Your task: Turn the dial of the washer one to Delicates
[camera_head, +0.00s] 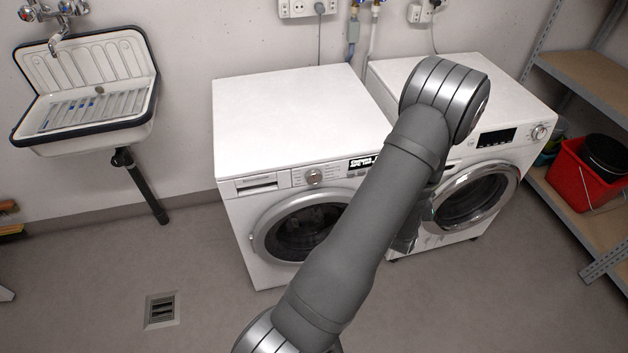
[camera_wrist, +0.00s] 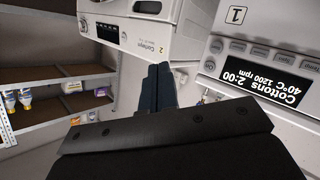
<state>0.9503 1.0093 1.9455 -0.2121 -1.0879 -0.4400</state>
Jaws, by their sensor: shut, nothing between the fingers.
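Washer one (camera_head: 290,120) is the white front-loader on the left in the head view. Its silver dial (camera_head: 314,176) sits on the front panel between the drawer and the display (camera_head: 362,162). In the wrist view, that display (camera_wrist: 262,80) shows upside down and reads Cottons 2:00, 40°C, 1200 rpm, with a label "1" above it. My gripper (camera_wrist: 160,70) is shut and empty, in front of the machines and apart from the dial. The dial is out of the wrist view. In the head view my arm hides most of the gripper.
Washer two (camera_head: 510,95) stands close on the right, with its own dial (camera_head: 539,132). A sink (camera_head: 90,95) hangs at the left. A shelf (camera_head: 585,75) with a red bucket (camera_head: 590,175) is at the right. Floor before washer one's left side is clear, apart from a drain (camera_head: 162,310).

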